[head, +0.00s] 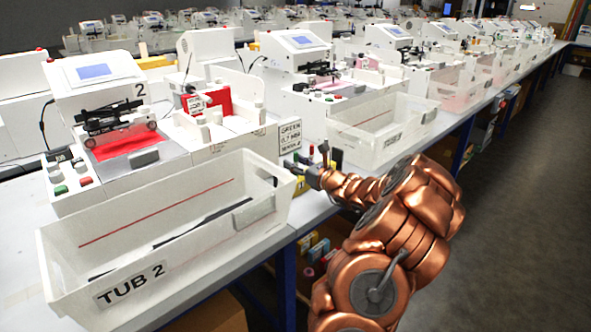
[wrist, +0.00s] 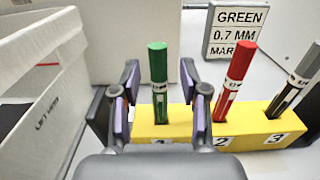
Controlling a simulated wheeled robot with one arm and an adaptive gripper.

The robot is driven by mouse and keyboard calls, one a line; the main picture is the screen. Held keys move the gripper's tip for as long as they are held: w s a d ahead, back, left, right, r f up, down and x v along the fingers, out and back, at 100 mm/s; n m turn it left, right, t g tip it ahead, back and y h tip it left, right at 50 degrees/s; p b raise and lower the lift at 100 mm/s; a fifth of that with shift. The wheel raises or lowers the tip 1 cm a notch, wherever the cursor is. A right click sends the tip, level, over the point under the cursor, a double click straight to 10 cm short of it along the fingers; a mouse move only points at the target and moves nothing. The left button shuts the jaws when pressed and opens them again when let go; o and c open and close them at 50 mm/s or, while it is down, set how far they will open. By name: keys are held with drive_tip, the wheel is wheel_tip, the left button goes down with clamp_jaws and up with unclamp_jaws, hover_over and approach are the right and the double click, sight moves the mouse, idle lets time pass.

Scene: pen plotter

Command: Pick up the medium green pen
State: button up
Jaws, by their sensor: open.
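The green pen (wrist: 159,82) stands upright in the first slot of a yellow holder (wrist: 180,135) in the wrist view. My gripper (wrist: 159,85) is open, with one finger on each side of the green pen; I cannot tell whether either finger touches it. A red pen (wrist: 234,80) leans slightly in slot 2, and a grey-capped pen (wrist: 300,82) leans in slot 3. In the head view my gripper (head: 300,168) is at the table edge by the holder, which is mostly hidden behind my arm.
A sign (wrist: 235,32) reading GREEN 0.7 MM stands behind the holder. A white bin (wrist: 40,85) stands close on the left; it is TUB 2 (head: 150,225) in the head view. Plotter machines (head: 115,110) line the table. The floor aisle at right is clear.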

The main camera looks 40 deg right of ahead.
clamp_jaws()
idle(0.3)
